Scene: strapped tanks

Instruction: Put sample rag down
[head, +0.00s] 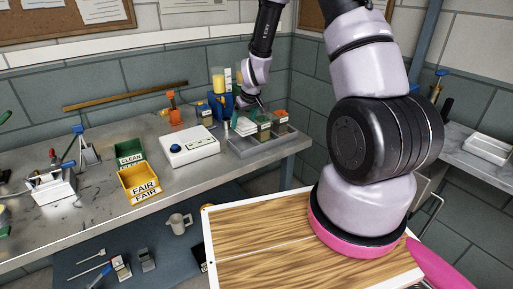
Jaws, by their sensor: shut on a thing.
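My gripper (259,103) is at the far right end of the grey workbench (105,195), low over a grey tray (250,149). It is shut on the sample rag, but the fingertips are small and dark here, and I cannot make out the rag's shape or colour. Small blocks in green, orange and dark tones stand in the tray just below and beside the gripper. I cannot tell whether the rag touches any of them.
A white device (189,147) stands left of the tray. A green CLEAN bin (129,150) and yellow FAIR bin (143,183) stand farther left. Bare bench lies in front of the white device.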

